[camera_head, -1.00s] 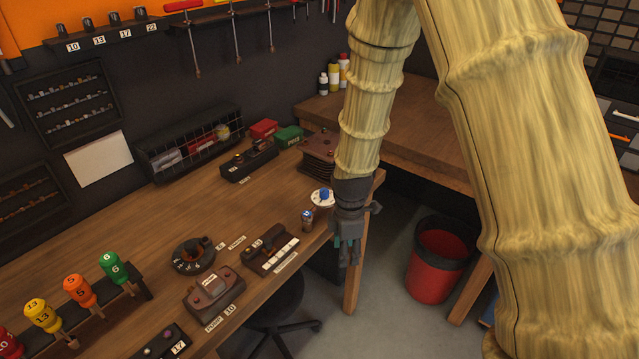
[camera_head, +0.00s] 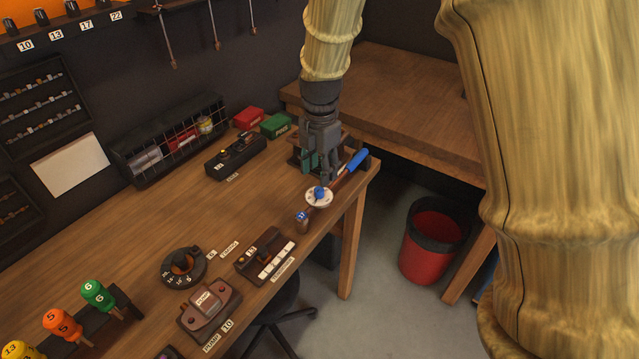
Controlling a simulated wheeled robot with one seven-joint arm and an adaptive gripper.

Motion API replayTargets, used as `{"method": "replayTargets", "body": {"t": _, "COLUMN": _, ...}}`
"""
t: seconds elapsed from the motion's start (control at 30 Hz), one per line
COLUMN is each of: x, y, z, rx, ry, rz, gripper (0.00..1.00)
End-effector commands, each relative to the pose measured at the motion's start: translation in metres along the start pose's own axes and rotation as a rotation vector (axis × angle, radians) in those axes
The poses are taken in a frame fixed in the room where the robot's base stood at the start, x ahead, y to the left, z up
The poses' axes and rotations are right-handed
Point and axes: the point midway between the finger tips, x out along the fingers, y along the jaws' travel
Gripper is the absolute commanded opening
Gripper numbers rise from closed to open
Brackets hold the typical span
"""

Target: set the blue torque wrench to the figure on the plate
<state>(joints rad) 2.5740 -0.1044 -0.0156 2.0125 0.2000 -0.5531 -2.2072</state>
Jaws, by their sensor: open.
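The blue torque wrench lies along the right end of the bench. Its blue handle (camera_head: 357,160) points to the back right. A white dial (camera_head: 319,196) with a blue knob sits on it, and a socket end marked with a number (camera_head: 302,217) is at the front. My gripper (camera_head: 318,172) points down just above and behind the dial, fingers apart and empty. I cannot tell whether it touches anything. A plate (camera_head: 207,299) on a brown block has lettering too small to read surely; a tag marked 10 (camera_head: 227,326) lies beside it.
A black round dial (camera_head: 184,266) and a block with white keys (camera_head: 266,256) stand on the bench left of the wrench. Red and green boxes (camera_head: 275,125) are at the back. A red bin (camera_head: 432,250) stands on the floor. Bare bench lies in the middle.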

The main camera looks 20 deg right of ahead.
Motion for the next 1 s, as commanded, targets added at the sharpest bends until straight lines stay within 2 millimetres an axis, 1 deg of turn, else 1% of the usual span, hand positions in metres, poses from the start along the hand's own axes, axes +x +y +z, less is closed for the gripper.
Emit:
{"method": "replayTargets", "body": {"t": 0.03, "x": 0.007, "y": -0.001, "z": 0.0, "rx": 0.001, "ry": 0.001, "rz": -0.005, "gripper": 0.46}}
{"method": "replayTargets", "body": {"t": 0.3, "x": 0.039, "y": -0.002, "z": 0.001, "rx": 0.003, "ry": 0.001, "rz": -0.004, "gripper": 0.46}}
{"method": "replayTargets", "body": {"t": 0.5, "x": 0.057, "y": -0.002, "z": 0.001, "rx": 0.003, "ry": 0.002, "rz": -0.002, "gripper": 0.46}}
{"method": "replayTargets", "body": {"t": 0.7, "x": 0.065, "y": -0.002, "z": 0.002, "rx": 0.007, "ry": 0.0, "rz": 0.0, "gripper": 0.46}}
{"method": "replayTargets", "body": {"t": 1.0, "x": 0.066, "y": -0.002, "z": 0.002, "rx": 0.006, "ry": 0.0, "rz": 0.0, "gripper": 0.46}}
